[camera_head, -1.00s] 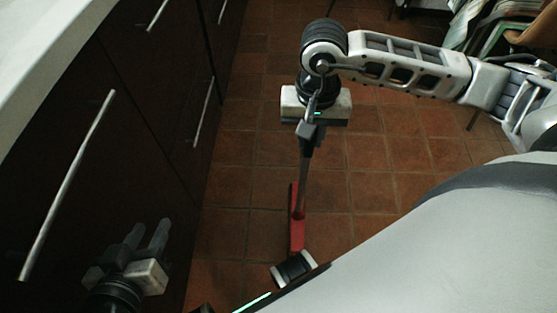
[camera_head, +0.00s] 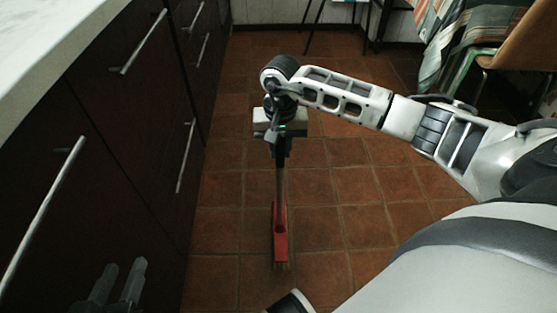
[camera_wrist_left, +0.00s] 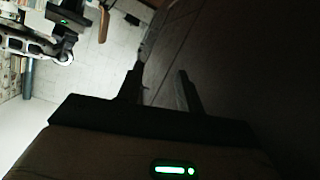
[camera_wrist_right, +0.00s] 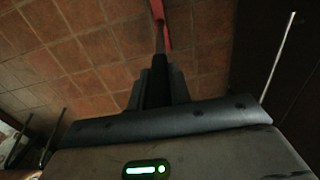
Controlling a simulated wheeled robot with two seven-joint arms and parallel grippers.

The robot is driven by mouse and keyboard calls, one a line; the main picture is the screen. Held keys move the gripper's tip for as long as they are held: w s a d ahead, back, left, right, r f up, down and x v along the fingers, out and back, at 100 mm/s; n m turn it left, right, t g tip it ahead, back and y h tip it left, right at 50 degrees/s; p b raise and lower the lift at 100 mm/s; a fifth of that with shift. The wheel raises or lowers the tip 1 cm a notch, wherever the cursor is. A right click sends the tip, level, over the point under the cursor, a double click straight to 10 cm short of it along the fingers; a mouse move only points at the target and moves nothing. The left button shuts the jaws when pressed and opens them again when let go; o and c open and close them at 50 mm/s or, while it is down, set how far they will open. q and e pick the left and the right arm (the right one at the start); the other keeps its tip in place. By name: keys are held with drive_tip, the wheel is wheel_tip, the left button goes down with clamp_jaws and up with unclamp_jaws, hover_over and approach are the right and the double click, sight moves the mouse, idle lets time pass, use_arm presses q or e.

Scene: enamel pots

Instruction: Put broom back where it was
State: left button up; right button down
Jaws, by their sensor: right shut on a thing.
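The broom has a red head (camera_head: 280,236) low over the tiled floor and a thin handle rising from it; I cannot tell whether the head touches the floor. My right gripper (camera_head: 280,150) is shut on the handle, which runs down from the jaws. In the right wrist view, the red part of the broom (camera_wrist_right: 162,22) shows beyond the fingers. My left gripper (camera_head: 118,284) is at the lower left beside the dark cabinets, its two fingers apart and empty. The fingers also show apart in the left wrist view (camera_wrist_left: 160,88).
Dark cabinets (camera_head: 95,160) with metal bar handles line the left, under a pale counter (camera_head: 60,50). A cloth-covered table (camera_head: 465,35) and a chair (camera_head: 515,50) stand at the back right. The tiled floor (camera_head: 330,190) between is open.

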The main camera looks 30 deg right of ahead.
drive_tip(key=shift+w+d+f+b, duration=0.25)
drive_tip(key=shift+w+f+b, duration=0.05)
drive_tip(key=shift+w+f, duration=0.5)
wheel_tip(320, 180, down, 4)
drive_tip(key=shift+r+b, duration=0.25)
drive_tip(key=shift+b, duration=0.45)
drive_tip(key=shift+w, duration=0.1)
drive_tip(key=shift+d, duration=0.1)
drive_tip(key=shift+f, duration=0.2)
drive_tip(key=c, duration=1.3)
unclamp_jaws()
use_arm(q)
drive_tip(key=shift+w+d+r+n+t+h, duration=0.2)
drive_tip(key=shift+d+r+n+t+h, duration=0.2)
drive_tip(key=shift+d+r+n+h, duration=0.15)
drive_tip(key=shift+a, duration=0.1)
